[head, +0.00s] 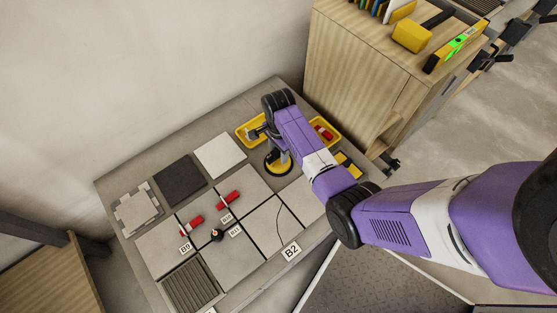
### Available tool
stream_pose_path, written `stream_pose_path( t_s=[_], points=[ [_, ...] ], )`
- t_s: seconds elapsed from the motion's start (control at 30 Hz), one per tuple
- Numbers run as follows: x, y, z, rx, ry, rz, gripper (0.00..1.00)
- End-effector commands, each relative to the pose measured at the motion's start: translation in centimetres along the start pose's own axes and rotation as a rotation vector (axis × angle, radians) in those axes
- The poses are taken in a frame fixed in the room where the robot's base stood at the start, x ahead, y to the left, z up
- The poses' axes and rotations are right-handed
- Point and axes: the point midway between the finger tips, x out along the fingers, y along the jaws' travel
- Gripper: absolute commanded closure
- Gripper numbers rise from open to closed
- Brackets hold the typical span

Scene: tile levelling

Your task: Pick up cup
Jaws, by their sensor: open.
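The cup appears to be the round yellow-and-black suction cup (278,167), standing on the grey work table by the right end of the tiles. My arm reaches over the table from the right and bends down at the wrist. My gripper (273,150) is small in the head view, partly covered by my own arm, and sits close above or at the cup. It is open. I cannot tell whether its fingers touch the cup or stand around it.
Yellow trays (245,126) lie behind my wrist, one with red pieces (324,133). Grey tiles (232,241), two red clips (229,201) and a dark tile (180,180) cover the table (125,178). A wooden cabinet (350,75) stands close behind at right.

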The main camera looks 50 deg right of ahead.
Motion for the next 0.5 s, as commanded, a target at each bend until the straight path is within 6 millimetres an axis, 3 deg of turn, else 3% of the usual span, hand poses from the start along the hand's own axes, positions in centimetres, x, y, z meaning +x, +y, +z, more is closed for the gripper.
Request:
stream_pose_path(
  t_s=[0.1, 0.33, 0.5],
  points=[
    [-0.05, -0.01, 0.00, 0.000, 0.000, 0.000, 0.55],
    [-0.05, 0.00, 0.00, 0.000, 0.000, 0.000, 1.00],
    [-0.13, -0.06, -0.02, 0.000, 0.001, -0.001, 1.00]
  ],
)
